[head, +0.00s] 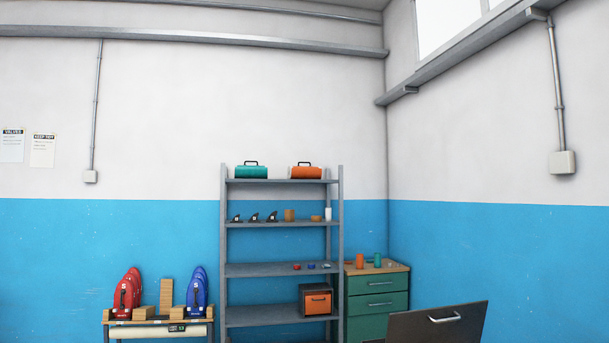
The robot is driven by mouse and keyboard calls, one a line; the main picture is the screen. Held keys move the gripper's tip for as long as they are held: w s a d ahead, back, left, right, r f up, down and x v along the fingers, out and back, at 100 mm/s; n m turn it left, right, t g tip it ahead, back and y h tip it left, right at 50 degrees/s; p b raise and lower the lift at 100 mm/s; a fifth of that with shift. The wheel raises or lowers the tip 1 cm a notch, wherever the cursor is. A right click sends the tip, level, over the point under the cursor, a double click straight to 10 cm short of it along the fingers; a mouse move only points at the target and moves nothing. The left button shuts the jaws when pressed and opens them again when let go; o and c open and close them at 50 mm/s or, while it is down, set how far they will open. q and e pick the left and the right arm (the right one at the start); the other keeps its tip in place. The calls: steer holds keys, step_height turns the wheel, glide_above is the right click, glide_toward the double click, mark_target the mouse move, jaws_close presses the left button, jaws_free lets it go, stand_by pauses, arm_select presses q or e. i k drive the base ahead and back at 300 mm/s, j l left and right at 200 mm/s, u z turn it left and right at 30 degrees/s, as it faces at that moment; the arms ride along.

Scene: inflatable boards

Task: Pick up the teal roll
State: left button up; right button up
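A teal roll (251,172) with a black carry handle lies on the top board of a tall grey shelf rack (224,255), at its left side. A similar orange roll (306,172) with a black handle lies to its right on the same board, with a gap between them. A small teal-green upright cylinder (378,259) stands on the green drawer cabinet, right of the rack. Neither of my grippers shows in the head view.
The rack's lower boards hold fins (254,217), small parts and an orange-fronted box (318,301). The green cabinet (375,305) stands against the rack's right side. A bench (155,323) with red and blue boards is left. A dark panel with a handle (437,325) fills the lower right foreground.

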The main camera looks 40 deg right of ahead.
mark_target(245, 171)
steer(key=i+j+u, duration=0.3)
steer(key=j+u, duration=0.2)
steer(key=j, duration=0.2)
steer(key=i+j+u, duration=1.1)
steer(key=i, duration=0.25)
steer(key=i+j+u, duration=0.1)
steer(key=i, duration=0.3)
steer(key=i+z, duration=0.75)
steer(key=i+j+z, duration=0.15)
steer(key=i+z, duration=0.2)
steer(key=i+l+z, duration=0.2)
steer(key=i+z, duration=0.6)
steer(key=i+j+z, duration=0.1)
steer(key=i+z, duration=0.3)
steer(key=i, duration=0.15)
steer(key=i+z, duration=0.2)
steer(key=i, duration=1.2)
steer(key=i+z, duration=0.2)
steer(key=i, duration=0.25)
steer(key=i+j+z, duration=0.2)
steer(key=i, duration=0.3)
steer(key=i+z, duration=0.25)
steer(key=i, duration=0.2)
